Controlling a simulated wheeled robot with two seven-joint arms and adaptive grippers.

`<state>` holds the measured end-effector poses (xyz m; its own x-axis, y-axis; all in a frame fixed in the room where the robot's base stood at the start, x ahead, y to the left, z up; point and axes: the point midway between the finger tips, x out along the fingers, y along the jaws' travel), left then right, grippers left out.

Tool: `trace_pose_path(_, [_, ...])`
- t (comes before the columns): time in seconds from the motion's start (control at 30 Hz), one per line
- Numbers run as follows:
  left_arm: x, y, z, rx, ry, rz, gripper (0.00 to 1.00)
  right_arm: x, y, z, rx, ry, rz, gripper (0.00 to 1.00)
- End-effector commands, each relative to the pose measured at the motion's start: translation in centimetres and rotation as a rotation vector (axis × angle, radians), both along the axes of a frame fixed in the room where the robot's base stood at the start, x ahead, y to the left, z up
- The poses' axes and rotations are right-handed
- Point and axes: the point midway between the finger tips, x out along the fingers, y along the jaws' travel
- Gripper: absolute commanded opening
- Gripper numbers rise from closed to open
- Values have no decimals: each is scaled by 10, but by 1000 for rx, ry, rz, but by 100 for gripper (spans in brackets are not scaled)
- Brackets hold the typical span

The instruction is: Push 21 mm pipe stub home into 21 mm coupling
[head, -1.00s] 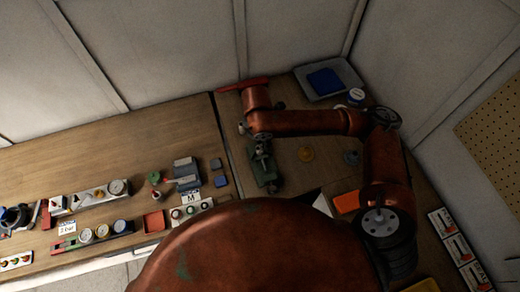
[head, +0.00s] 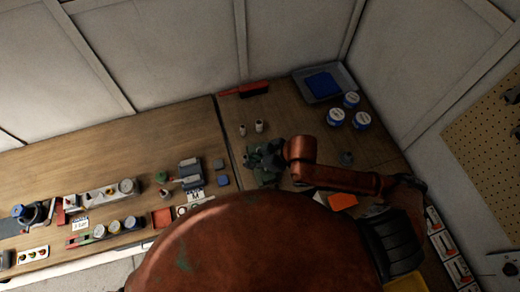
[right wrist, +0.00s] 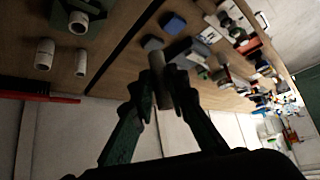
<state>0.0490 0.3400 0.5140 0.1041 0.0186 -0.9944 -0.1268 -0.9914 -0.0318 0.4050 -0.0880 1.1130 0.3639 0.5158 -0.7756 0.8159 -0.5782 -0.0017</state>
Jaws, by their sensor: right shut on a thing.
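My right gripper (right wrist: 162,98) is shut on a grey pipe stub (right wrist: 157,68), which sticks out beyond the fingertips in the right wrist view. In the head view this gripper (head: 273,152) is over the green holder (head: 264,177), partly hiding it. In the right wrist view the holder, at the upper left, carries a short white tube with an open round end (right wrist: 78,22), which looks like the coupling. The stub is apart from it in that view. My left gripper is not in view.
Two white cylinders stand on the bench, one narrow (head: 242,130), one wider (head: 259,126). Behind are a red brush (head: 243,89), a grey tray (head: 347,72) with a blue item, and blue-white jars (head: 351,99). An orange block (head: 342,201) lies near my right arm.

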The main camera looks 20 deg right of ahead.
Motion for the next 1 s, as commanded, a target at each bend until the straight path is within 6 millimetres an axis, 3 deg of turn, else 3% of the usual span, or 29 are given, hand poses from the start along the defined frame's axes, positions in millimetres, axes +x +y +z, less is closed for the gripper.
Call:
trace_pose_path(0.27, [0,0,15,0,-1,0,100,-13,13,8,76,-60,-147,0])
trace_pose_path(0.43, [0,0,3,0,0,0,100,-6,6,1,78,-74,-167,0])
trace_pose_path(0.53, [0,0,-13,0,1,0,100,6,-3,-8,77,-76,-167,0])
trace_pose_path(0.63, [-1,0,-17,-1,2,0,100,23,-19,-16,73,-74,-170,0])
trace_pose_path(0.83, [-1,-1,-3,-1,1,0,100,58,-47,-29,74,-73,-170,0])
trace_pose_path(1.0, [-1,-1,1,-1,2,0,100,77,-63,-62,76,-70,-168,0])
